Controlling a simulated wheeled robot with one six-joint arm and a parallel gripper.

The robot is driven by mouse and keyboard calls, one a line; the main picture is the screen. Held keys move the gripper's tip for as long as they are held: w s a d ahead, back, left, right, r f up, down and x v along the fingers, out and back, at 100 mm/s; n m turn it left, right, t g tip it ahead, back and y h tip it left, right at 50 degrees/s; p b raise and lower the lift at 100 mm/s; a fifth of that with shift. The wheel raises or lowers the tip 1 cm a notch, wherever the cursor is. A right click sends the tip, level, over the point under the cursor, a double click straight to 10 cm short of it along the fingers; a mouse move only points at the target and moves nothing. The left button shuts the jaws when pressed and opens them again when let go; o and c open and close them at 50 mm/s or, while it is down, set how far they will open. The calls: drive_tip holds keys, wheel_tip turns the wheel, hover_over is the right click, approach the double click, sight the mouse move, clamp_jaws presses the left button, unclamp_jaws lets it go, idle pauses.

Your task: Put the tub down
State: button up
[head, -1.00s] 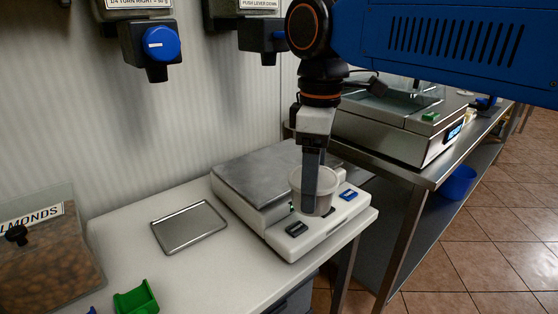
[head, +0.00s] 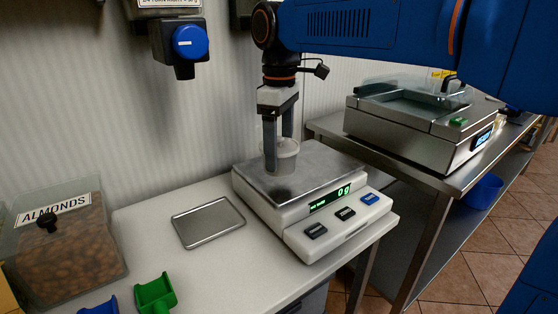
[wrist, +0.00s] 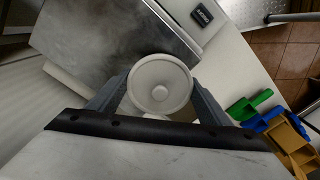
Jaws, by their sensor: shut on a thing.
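The tub (head: 284,158) is a small pale grey round cup, held upright between the fingers of my gripper (head: 279,150). In the head view it is in front of or over the steel plate of the scale (head: 320,165); whether its base touches the plate I cannot tell. The scale's green display (head: 330,198) reads 0 g. In the wrist view the tub (wrist: 160,84) is seen from above, its round rim between my two fingers, with the scale's plate (wrist: 105,45) beyond it. The inside looks empty apart from a small round shape at the middle.
A flat metal tray (head: 208,222) lies on the white counter left of the scale. A clear bin of almonds (head: 70,245) and a green scoop (head: 155,293) are further left. A blue-knobbed dispenser (head: 188,42) hangs on the wall. A second steel machine (head: 420,125) stands right.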

sight(279, 138)
drive_tip(key=shift+w+a+f, duration=0.1)
drive_tip(key=shift+f, duration=1.6)
drive_tip(key=shift+f, duration=0.1)
drive_tip(key=o, duration=1.1)
drive_tip(key=shift+r, duration=3.85)
